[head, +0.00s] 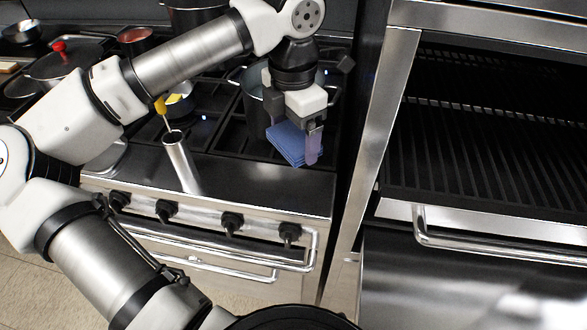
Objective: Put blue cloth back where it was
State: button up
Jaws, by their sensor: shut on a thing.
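The blue cloth (286,144) is in the head view, a flat, ribbed-looking piece hanging tilted at my gripper. My gripper (312,148) points down above the front right part of the stove and is shut on the cloth. One fingertip shows at the cloth's right edge; the other is hidden behind the cloth or the gripper body. Whether the cloth's lower edge touches the stove surface I cannot tell.
A large pot (253,100) stands behind my gripper. A steel cylinder (179,158) stands at the stove's front edge (240,186), left of the cloth. A small pan (180,104) holds something yellow. The front ledge has clear room.

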aim_at(294, 184)
notch_tip(294, 184, down, 11)
jog(key=shift+f+p, duration=0.2)
jog(key=shift+p, duration=0.75)
jog(key=o, duration=0.8)
jog(key=shift+w, duration=0.1)
jog(key=shift+c, duration=0.2)
jog(key=shift+r, duration=0.15)
notch_tip(294, 184, up, 12)
jog(key=shift+f+b, duration=0.1)
jog(key=shift+b, duration=1)
